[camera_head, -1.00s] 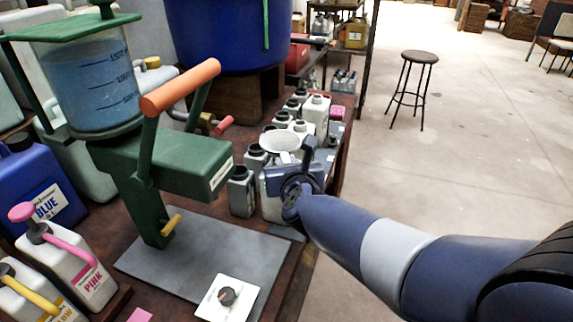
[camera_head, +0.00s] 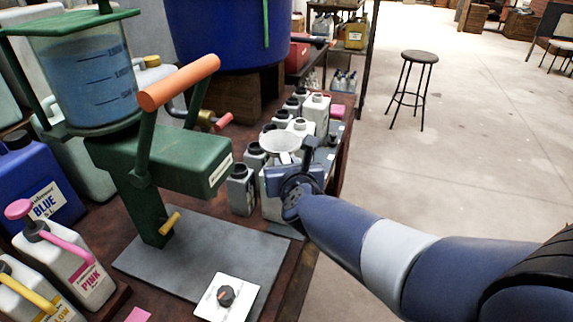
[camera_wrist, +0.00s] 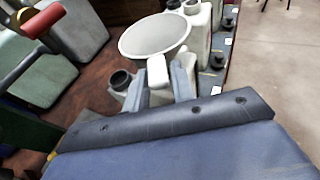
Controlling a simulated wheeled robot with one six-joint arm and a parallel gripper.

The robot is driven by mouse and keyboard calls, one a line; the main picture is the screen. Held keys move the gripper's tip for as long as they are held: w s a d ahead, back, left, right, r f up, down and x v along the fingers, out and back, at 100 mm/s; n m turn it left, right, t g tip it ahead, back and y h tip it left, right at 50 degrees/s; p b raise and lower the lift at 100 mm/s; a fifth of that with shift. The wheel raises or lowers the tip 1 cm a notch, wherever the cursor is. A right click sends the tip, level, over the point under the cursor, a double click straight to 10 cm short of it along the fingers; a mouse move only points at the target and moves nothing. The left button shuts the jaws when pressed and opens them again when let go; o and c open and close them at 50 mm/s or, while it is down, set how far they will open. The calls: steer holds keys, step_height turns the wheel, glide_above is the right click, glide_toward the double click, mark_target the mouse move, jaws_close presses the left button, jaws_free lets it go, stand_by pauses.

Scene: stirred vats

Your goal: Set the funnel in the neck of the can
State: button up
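The funnel (camera_head: 281,141) is a wide pale grey-white cone, held mouth up above the front of a row of cans; it also shows in the wrist view (camera_wrist: 155,35). My gripper (camera_wrist: 158,84) has its fingers on both sides of a white tab at the funnel's near side and appears shut on it. A white can (camera_head: 271,208) stands below the funnel and gripper, mostly hidden by them. The funnel's spout is hidden, so I cannot tell whether it is in the can's neck.
Grey cans with dark open necks (camera_head: 241,190) stand close left of the gripper, with several more cans behind. A green dispenser (camera_head: 170,160) with an orange lever is at left. The bench edge is to the right, with open floor and a stool (camera_head: 418,58) beyond.

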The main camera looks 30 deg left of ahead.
steer(key=o, duration=0.4)
steer(key=shift+c, duration=0.2)
steer(key=shift+s, duration=0.1)
steer(key=p+v, duration=0.1)
steer(key=v, duration=0.9)
steer(key=shift+s+d+p, duration=0.2)
steer(key=shift+d+p, duration=0.1)
steer(key=shift+p, duration=0.05)
steer(key=shift+r, duration=0.1)
steer(key=b+x, duration=0.1)
steer(key=x, duration=1)
steer(key=shift+b, duration=0.35)
steer(key=shift+r, duration=0.15)
steer(key=shift+s, duration=0.1)
